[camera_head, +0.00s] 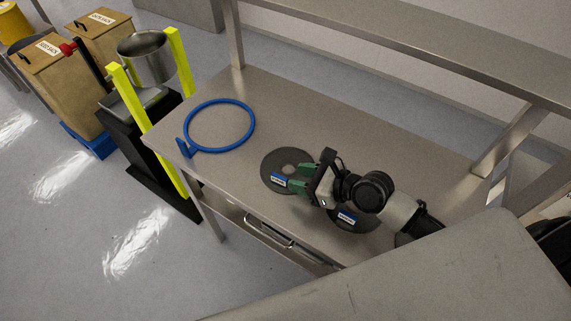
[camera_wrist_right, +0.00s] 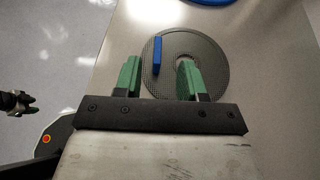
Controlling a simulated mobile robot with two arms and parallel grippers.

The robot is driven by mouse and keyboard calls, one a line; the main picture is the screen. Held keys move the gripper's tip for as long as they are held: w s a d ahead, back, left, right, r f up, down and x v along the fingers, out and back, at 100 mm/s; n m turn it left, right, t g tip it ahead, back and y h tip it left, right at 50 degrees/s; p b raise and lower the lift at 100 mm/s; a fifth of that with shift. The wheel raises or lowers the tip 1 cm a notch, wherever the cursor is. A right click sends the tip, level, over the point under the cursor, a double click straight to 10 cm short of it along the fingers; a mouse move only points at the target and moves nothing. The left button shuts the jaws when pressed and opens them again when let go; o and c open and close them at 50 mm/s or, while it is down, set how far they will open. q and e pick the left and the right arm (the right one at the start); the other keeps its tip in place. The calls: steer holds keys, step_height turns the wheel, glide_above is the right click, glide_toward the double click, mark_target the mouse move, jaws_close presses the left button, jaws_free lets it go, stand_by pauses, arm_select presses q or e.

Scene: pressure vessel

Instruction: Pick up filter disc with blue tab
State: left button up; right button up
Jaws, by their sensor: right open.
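A dark grey filter disc (camera_head: 286,160) with a round hole lies flat on the steel table, and a blue tab (camera_head: 279,180) with a white label sits on it. The disc also shows in the right wrist view (camera_wrist_right: 215,65), with its tab (camera_wrist_right: 157,55) standing up. My right gripper (camera_head: 298,180) is open, with green fingers at this disc. A second dark disc (camera_head: 347,227) with a blue tab (camera_head: 347,217) is partly hidden under my right arm.
A blue ring (camera_head: 219,101) with a handle lies on the table (camera_head: 262,90) at the left. An upper shelf (camera_head: 420,38) runs along the back. A metal pot (camera_head: 146,58) between yellow posts stands left of the table. The tabletop behind the discs is clear.

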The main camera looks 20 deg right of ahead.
mark_target(278, 176)
steer(key=shift+x, duration=0.8)
steer(key=shift+w+a+f, duration=0.1)
steer(key=shift+w+a, duration=0.1)
steer(key=shift+a, duration=0.1)
steer(key=x, duration=0.4)
steer(key=shift+w+a+f+p, duration=0.2)
steer(key=shift+w+f+p, duration=0.05)
steer(key=shift+f+p, duration=0.1)
steer(key=shift+c, duration=0.9)
arm_select(q)
steer(key=shift+s+r, duration=0.4)
arm_select(e)
jaws_close()
